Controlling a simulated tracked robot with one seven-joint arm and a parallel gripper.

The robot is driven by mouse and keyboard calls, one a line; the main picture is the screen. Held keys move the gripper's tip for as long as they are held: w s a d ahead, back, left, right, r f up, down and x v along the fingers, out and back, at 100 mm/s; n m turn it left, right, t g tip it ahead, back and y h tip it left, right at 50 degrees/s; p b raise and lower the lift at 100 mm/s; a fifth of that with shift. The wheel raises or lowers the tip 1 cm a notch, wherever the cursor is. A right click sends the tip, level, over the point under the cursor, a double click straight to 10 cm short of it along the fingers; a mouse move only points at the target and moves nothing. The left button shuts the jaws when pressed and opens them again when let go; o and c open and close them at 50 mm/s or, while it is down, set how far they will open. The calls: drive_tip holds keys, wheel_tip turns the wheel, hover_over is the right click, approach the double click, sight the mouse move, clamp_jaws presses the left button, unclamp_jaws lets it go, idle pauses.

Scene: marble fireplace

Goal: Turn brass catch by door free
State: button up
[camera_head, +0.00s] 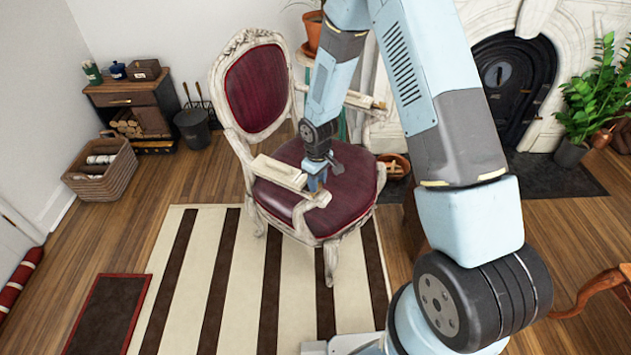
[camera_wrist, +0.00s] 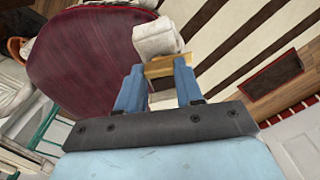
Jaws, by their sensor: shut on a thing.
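The brass catch cannot be made out in either view. The black iron fireplace door (camera_head: 497,72) is at the upper right of the head view, partly behind my arm. My gripper (camera_head: 318,183) is far left of it, low over the red-and-white armchair (camera_head: 338,190). The fingers hide part of the contact.
A striped rug (camera_head: 185,290) lies under the chair. A leafy potted plant (camera_head: 595,95) stands right of the fireplace. A wicker basket (camera_head: 103,170), black bucket (camera_head: 192,128) and small cabinet (camera_head: 135,97) stand at the left. Wooden floor is clear between basket and rug.

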drive_tip(key=shift+w+r+n, duration=0.1)
drive_tip(key=shift+w+n, duration=0.1)
drive_tip(key=shift+n, duration=0.5)
drive_tip(key=o, duration=0.8)
drive_tip(key=shift+o, duration=1.2)
drive_tip(key=shift+s, duration=0.15)
wheel_tip(320, 180, up, 14)
drive_tip(key=shift+f, duration=0.25)
drive_tip(key=shift+r, duration=0.1)
